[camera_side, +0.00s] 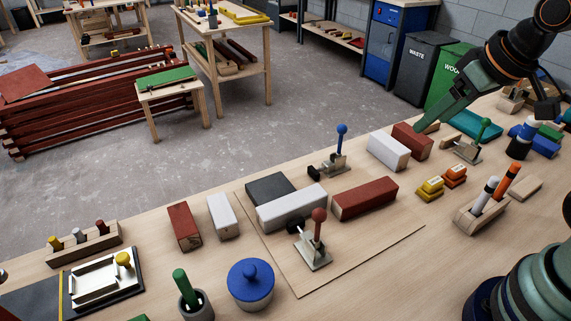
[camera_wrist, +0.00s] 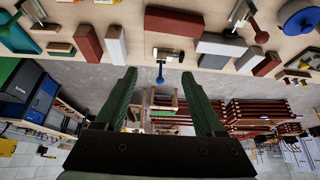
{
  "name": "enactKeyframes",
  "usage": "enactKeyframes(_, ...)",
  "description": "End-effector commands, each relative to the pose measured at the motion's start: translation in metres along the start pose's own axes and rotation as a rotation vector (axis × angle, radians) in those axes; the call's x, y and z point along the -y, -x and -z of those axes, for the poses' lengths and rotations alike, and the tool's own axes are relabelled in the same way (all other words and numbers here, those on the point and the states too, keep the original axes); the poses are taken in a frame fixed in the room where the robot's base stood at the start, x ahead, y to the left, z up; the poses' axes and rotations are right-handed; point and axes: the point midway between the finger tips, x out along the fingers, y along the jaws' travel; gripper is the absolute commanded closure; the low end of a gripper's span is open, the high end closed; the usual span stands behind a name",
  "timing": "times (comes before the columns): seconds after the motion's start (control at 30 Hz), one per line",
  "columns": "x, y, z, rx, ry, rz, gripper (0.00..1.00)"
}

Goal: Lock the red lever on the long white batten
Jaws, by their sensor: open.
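The red lever (camera_side: 318,225) stands roughly upright on a metal toggle clamp (camera_side: 313,252) at the near side of the long white batten (camera_side: 285,211). The wrist view shows the red lever's knob (camera_wrist: 262,38) at the upper right, beside the long white batten (camera_wrist: 222,47). My gripper (camera_side: 422,128) is in the upper right of the side view, well away from the red lever and close to a short red block. In the wrist view my gripper (camera_wrist: 160,74) has its two green fingers wide apart, with nothing held. I cannot tell whether the clamp touches the batten.
A blue lever (camera_side: 341,140) stands behind the battens and a green lever (camera_side: 484,130) at the right. A long red batten (camera_side: 364,200) lies right of the white one, a dark block (camera_side: 268,186) behind it. A blue lidded pot (camera_side: 250,285) is at the front left.

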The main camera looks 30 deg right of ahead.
Motion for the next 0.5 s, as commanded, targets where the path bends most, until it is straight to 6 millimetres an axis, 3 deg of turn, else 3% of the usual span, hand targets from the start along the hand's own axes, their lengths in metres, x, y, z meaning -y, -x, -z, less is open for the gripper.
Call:
enactKeyframes(0.03, 0.001, 0.0, 0.001, 0.002, 0.001, 0.001, 0.53)
enactKeyframes(0.1, 0.003, 0.001, 0.004, 0.01, 0.004, 0.005, 0.8)
enactKeyframes(0.17, 0.007, 0.001, 0.007, 0.025, 0.008, 0.011, 1.0)
enactKeyframes(0.5, 0.059, -0.001, 0.05, 0.185, 0.053, 0.059, 1.0)
